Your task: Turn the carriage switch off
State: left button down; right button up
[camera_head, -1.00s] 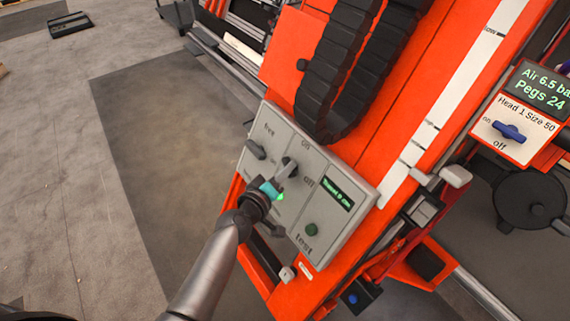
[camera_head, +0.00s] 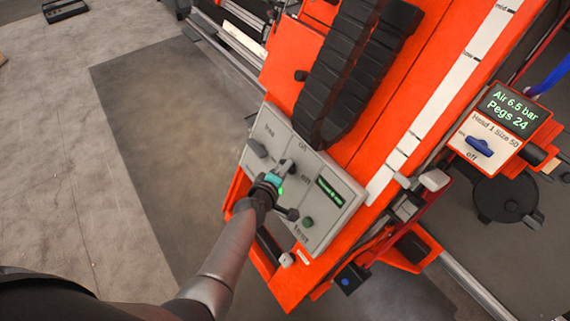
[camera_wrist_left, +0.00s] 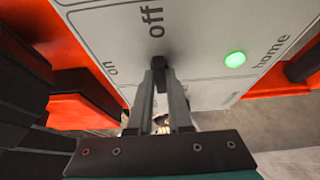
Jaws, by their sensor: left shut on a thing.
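The grey control panel (camera_head: 325,222) sits on the orange carriage, with "on" and "off" printed beside its middle switch. The carriage switch (camera_head: 287,166) is a dark knob, partly covered by my gripper. My left gripper (camera_head: 274,178) is at the panel, shut on this knob. In the left wrist view, the two fingers (camera_wrist_left: 160,95) close around the dark knob (camera_wrist_left: 160,72). There the word "off" stands above the knob and "on" to its left. The knob's exact pointing direction is partly hidden. My right gripper is not in view.
A lit green lamp (camera_wrist_left: 234,59) is near the "home" label. Another dark knob (camera_head: 257,148) and a green button (camera_head: 307,223) share the panel. A black cable chain (camera_head: 350,75) rises above it. A blue knob (camera_head: 480,147) is on a separate box at right.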

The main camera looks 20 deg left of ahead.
pick_arm(q)
jog(key=shift+a, duration=0.1)
dwell(0.4)
jog(key=c, duration=0.8)
grip_release()
jog(key=shift+c, duration=0.2)
jog(key=shift+s, duration=0.15)
jog(key=shift+s+r+p, duration=0.2)
jog(key=shift+s+p, duration=0.05)
jog(key=shift+p, duration=0.05)
jog(key=p+v, duration=0.4)
jog(key=v, duration=1)
jog(key=shift+r, duration=0.25)
jog(key=shift+s, duration=0.15)
